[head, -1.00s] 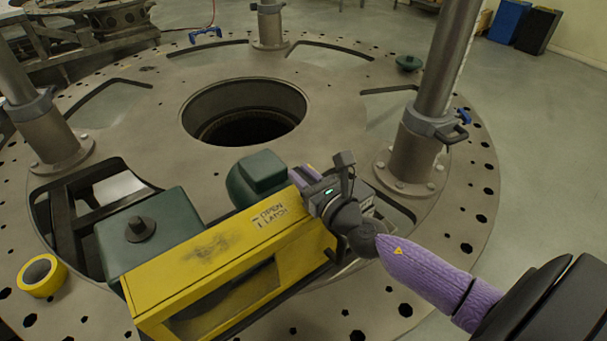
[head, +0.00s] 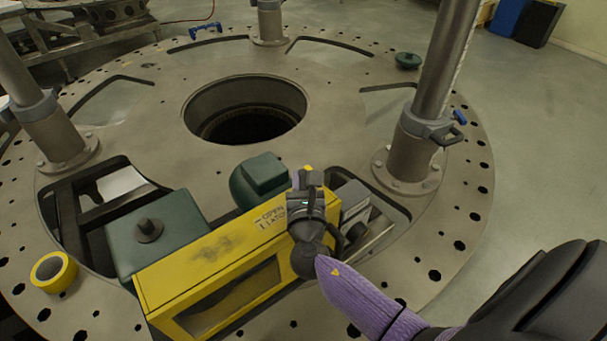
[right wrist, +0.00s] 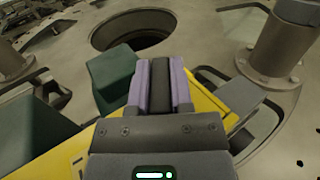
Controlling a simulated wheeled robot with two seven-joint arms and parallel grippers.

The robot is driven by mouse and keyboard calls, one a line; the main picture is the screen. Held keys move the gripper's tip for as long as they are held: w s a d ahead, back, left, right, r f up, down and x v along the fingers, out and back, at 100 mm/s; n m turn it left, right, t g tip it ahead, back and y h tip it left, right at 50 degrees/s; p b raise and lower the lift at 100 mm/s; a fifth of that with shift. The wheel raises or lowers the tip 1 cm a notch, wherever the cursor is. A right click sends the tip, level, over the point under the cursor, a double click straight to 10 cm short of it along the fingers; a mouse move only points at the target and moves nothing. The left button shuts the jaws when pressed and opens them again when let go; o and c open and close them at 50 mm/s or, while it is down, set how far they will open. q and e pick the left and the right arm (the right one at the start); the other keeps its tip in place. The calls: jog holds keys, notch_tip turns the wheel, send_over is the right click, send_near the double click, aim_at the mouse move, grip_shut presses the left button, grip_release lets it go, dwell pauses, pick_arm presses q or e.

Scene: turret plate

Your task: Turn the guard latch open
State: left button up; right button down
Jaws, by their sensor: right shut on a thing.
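The yellow guard (head: 215,262) is a long box with a window and an "OPEN LATCH" label (head: 268,219) near its right end. My right gripper (head: 305,180) is over that end, reaching in from the lower right. In the right wrist view its purple fingers (right wrist: 160,85) are shut on a dark upright piece (right wrist: 160,88), which I take to be the guard latch's handle. The gripper hides most of the latch, so its exact turn cannot be read. My left gripper is not in view.
A green block (head: 262,178) stands close behind the guard, and a green box (head: 155,240) is at its left. A grey block (head: 352,197) sits at its right end. A grey post (head: 412,150) rises at right. A yellow tape roll (head: 52,271) lies far left.

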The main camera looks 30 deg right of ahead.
jog(key=m+g+h, duration=0.2)
jog(key=h, duration=0.1)
jog(key=shift+m+g+b, duration=0.3)
jog(key=shift+m, duration=0.1)
jog(key=m+g+h+b, duration=0.1)
jog(key=m+g+h, duration=0.1)
jog(key=g+h, duration=0.1)
jog(key=shift+w+f+m, duration=0.1)
jog(key=shift+f+m, duration=0.05)
jog(key=shift+m, duration=0.25)
jog(key=m+g+h+b, duration=0.1)
jog(key=m+g, duration=0.1)
jog(key=g, duration=0.1)
jog(key=m+g+h+b, duration=0.1)
jog(key=g+b, duration=0.1)
jog(key=shift+m+g+h, duration=0.3)
jog(key=shift+m+g, duration=0.1)
jog(key=shift+m+g+h+b, duration=0.3)
jog(key=shift+m+g+b, duration=0.75)
jog(key=shift+g, duration=0.55)
jog(key=c, duration=0.5)
grip_release()
